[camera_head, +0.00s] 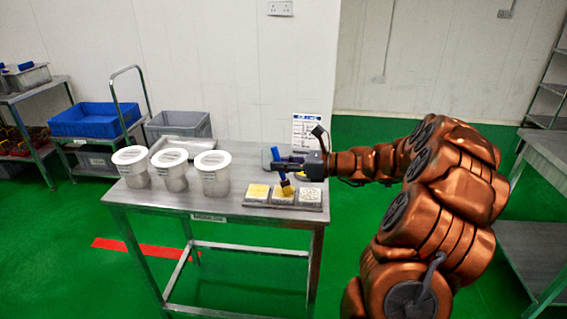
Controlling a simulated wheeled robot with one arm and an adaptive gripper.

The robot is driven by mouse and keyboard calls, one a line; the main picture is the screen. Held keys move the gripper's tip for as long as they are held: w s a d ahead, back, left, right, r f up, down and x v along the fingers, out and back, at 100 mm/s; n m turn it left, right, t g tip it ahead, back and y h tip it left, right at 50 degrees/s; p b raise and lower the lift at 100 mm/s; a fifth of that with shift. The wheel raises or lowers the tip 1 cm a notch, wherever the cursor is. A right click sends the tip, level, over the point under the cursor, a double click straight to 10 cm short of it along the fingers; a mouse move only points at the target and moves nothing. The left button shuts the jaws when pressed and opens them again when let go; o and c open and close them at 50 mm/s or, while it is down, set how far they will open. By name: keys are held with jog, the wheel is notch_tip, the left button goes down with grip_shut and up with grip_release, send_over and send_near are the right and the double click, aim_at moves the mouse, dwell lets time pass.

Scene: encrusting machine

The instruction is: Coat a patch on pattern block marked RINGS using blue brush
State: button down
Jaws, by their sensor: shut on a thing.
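My gripper (287,164) is above the right end of the steel table and is shut on the blue brush (275,153). The brush is tilted, its blue handle showing above and below the fingers, with yellow bristles (287,188) pointing down. The bristles are at the middle pattern block (281,198) and partly hide it; I cannot tell whether they touch it. A pattern block with a yellow top (258,191) is to the left, and one with a pale, speckled top (310,195) is to the right. No RINGS marking is readable.
Three white-rimmed tubs (214,178) stand on the left half of the steel table (180,202). A small printed sign (306,130) stands behind my gripper. A blue crate (95,119) and a grey crate (178,125) are behind left. Another table (540,225) is at right.

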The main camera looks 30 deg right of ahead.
notch_tip(320, 180, up, 8)
jog(key=w+d+p, duration=0.1)
jog(key=p, duration=0.7)
jog(key=shift+w+r, duration=0.15)
jog(key=shift+w, duration=0.05)
